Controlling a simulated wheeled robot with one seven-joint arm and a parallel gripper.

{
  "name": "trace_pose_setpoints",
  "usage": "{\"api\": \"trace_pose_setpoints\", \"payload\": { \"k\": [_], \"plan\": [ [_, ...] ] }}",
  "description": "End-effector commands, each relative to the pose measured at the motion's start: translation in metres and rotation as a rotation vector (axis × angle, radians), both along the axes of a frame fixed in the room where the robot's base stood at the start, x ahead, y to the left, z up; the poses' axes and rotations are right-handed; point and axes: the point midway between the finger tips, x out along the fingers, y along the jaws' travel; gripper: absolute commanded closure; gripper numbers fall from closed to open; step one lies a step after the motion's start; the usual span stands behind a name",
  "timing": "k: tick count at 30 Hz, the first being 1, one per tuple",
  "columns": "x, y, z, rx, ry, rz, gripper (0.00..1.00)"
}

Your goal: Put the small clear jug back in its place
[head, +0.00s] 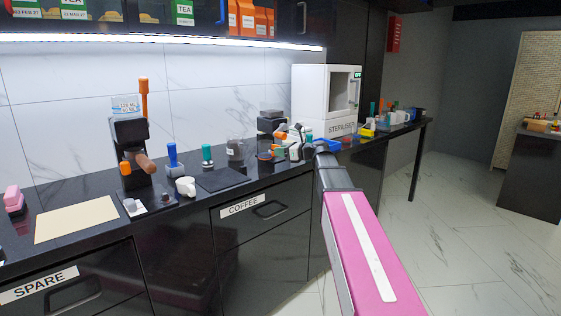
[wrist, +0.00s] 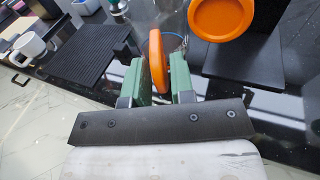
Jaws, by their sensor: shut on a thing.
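My gripper (wrist: 157,82) has green fingers. They are shut on an upright orange handle (wrist: 157,60) that stands between them. A clear, see-through body (wrist: 178,46) shows just beyond the handle, and I take the two together as the small clear jug. The fingers hide part of it, and I cannot tell whether it touches the counter. In the head view my gripper (head: 296,146) is over the counter, left of the steriliser's front, with orange beside it. The jug's place is not marked in either view.
A black mat (head: 220,180) and a white mug (head: 186,187) lie to the left on the dark counter. A dark see-through container (head: 235,149) stands behind the mat. A white steriliser (head: 326,103) stands behind my arm. A round orange piece (wrist: 221,17) is close right of the handle.

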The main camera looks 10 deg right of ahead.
Motion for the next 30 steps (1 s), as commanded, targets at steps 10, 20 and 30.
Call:
{"api": "trace_pose_setpoints", "payload": {
  "k": [10,20,30],
  "plan": [
    [0.000,0.000,-0.037,0.000,0.002,0.000,1.00],
    [0.000,0.001,-0.040,0.000,0.000,0.000,1.00],
    [0.000,0.001,-0.041,0.000,0.000,0.000,0.52]
  ]
}}
